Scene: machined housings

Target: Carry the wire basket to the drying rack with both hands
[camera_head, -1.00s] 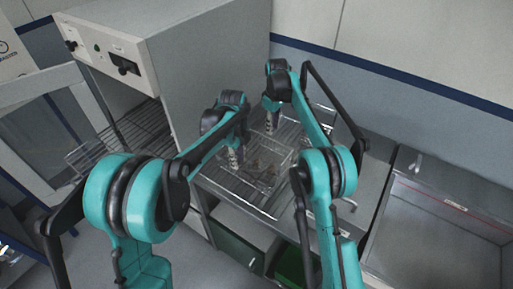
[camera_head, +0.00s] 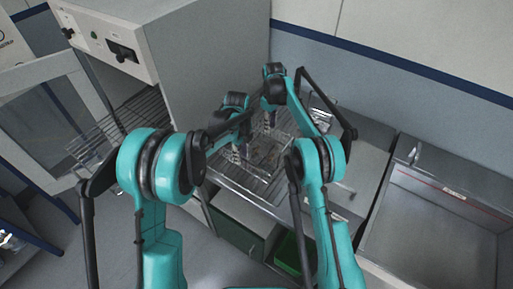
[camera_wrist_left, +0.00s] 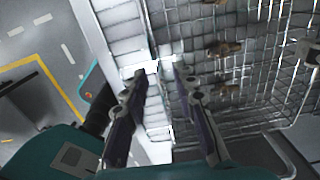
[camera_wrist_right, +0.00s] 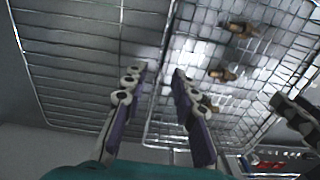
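The wire basket (camera_head: 266,160) stands on a wire-topped bench in the middle of the head view, with several small brownish metal parts inside. My left gripper (camera_head: 238,157) points down at the basket's near-left side. In the left wrist view its fingers (camera_wrist_left: 161,73) are apart, with the basket's edge beside and beyond them. My right gripper (camera_head: 270,124) points down at the basket's far side. In the right wrist view its fingers (camera_wrist_right: 160,72) are apart, with the basket rim (camera_wrist_right: 164,62) showing between them. I cannot tell whether any finger touches the wire.
The wire rack surface (camera_head: 232,184) extends around the basket. A grey oven-like cabinet (camera_head: 205,70) with an open door and a pulled-out wire shelf stands at left. A sink (camera_head: 430,225) is at right. A green bin (camera_head: 290,252) is below the bench.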

